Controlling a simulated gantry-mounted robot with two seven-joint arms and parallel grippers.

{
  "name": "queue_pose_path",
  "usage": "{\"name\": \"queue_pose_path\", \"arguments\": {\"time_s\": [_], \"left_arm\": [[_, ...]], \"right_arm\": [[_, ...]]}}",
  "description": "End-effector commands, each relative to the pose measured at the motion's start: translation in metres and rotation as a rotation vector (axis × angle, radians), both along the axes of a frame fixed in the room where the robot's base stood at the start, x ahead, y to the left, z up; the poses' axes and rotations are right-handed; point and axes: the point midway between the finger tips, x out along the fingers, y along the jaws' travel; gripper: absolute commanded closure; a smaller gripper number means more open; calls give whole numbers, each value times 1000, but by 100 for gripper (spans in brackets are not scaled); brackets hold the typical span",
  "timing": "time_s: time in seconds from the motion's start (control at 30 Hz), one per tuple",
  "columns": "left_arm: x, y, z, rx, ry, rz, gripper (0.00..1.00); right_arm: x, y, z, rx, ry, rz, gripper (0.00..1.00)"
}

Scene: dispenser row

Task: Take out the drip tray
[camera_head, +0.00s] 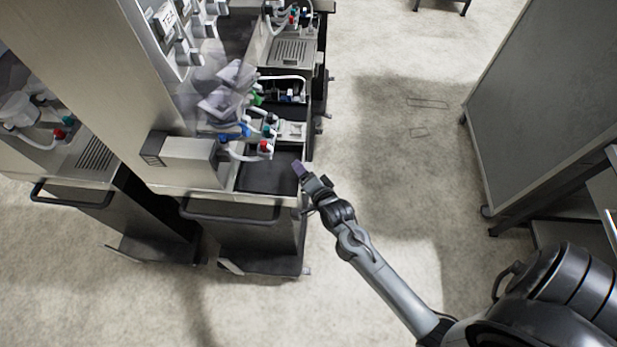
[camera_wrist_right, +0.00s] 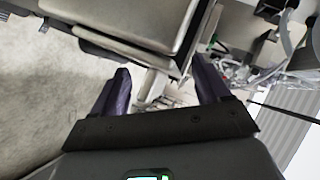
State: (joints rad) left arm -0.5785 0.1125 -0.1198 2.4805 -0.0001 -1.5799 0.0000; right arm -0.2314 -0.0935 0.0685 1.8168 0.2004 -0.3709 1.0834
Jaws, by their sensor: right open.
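My right gripper (camera_head: 302,172) comes in from the lower right in the head view, at the right front corner of the middle dispenser. In the right wrist view its two purple fingers (camera_wrist_right: 162,88) stand apart, with nothing clearly held between them. A dark, flat tray-like surface (camera_head: 266,174) lies at the front of the middle dispenser, just left of the gripper. I cannot tell whether it is the drip tray or an empty recess. A slotted metal drip tray (camera_head: 291,52) shows on the dispenser farther back. My left gripper is out of view.
The middle dispenser has a front push handle (camera_head: 230,214) and coloured valves (camera_head: 265,146) with hoses above the dark surface. Another dispenser (camera_head: 95,155) stands to the left. A grey cabinet (camera_head: 548,85) stands at the right. The floor between is clear.

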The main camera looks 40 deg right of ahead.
Motion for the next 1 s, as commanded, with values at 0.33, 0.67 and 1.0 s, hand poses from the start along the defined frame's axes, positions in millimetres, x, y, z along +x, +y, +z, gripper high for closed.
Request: {"name": "queue_pose_path", "arguments": {"time_s": [0.33,0.67,1.0], "left_arm": [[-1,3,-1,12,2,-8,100],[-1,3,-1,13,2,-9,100],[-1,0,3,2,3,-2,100]], "right_arm": [[0,0,0,0,0,0,38],[0,0,0,1,1,-1,89],[0,0,2,1,-1,-2,94]]}}
